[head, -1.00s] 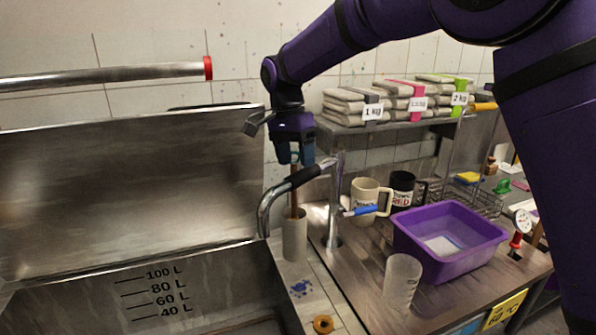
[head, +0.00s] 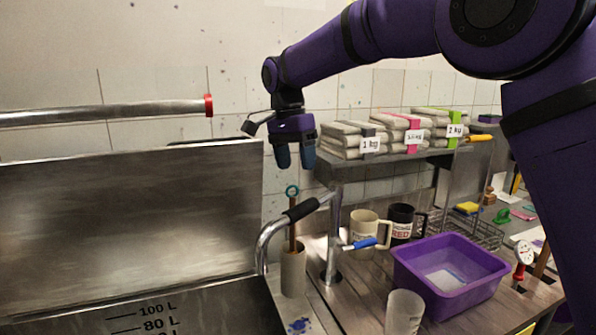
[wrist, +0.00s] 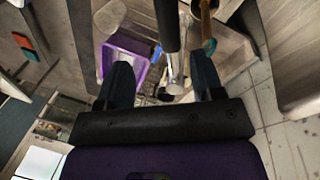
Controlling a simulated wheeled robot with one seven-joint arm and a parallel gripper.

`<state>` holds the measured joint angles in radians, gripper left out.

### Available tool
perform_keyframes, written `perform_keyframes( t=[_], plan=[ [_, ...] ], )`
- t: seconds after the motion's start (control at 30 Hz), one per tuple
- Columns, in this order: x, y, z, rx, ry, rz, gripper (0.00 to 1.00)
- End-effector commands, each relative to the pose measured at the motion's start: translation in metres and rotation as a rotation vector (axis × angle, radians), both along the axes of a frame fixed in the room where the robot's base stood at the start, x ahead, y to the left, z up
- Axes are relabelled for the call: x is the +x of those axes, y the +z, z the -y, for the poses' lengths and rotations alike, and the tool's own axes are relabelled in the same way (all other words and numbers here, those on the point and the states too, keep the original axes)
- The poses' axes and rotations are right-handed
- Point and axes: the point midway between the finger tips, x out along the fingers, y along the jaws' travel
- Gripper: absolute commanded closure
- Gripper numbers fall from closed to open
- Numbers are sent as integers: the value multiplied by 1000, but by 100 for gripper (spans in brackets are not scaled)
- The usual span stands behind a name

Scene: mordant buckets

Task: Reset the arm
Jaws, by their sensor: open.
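My gripper (head: 295,155) is open and empty in the head view, pointing down above the counter beside the steel vat. Its two blue fingers (wrist: 165,85) show apart in the wrist view. Below it, apart from it, a brown stick with a teal ring on top (head: 292,192) stands upright in a pale cylindrical holder (head: 293,273).
The steel vat (head: 120,215) with its raised lid fills the left. A curved tap (head: 332,240) with a black grip stands close below my gripper. Mugs (head: 368,228), a purple tub (head: 450,275) and a clear beaker (head: 404,312) sit right. Labelled bundles (head: 355,140) lie on a shelf.

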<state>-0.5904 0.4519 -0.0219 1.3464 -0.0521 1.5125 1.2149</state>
Motion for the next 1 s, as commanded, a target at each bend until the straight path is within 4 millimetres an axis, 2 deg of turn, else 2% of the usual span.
perform_keyframes(
  t=[0.27, 0.5, 0.77, 1.0],
  plan=[
    [-34, 44, 87, 83, 102, 67, 39],
    [-83, 67, 162, 136, 216, 150, 39],
    [-149, 72, 230, 157, 341, 251, 39],
    [-216, 58, 278, 141, 456, 347, 39]
  ],
)
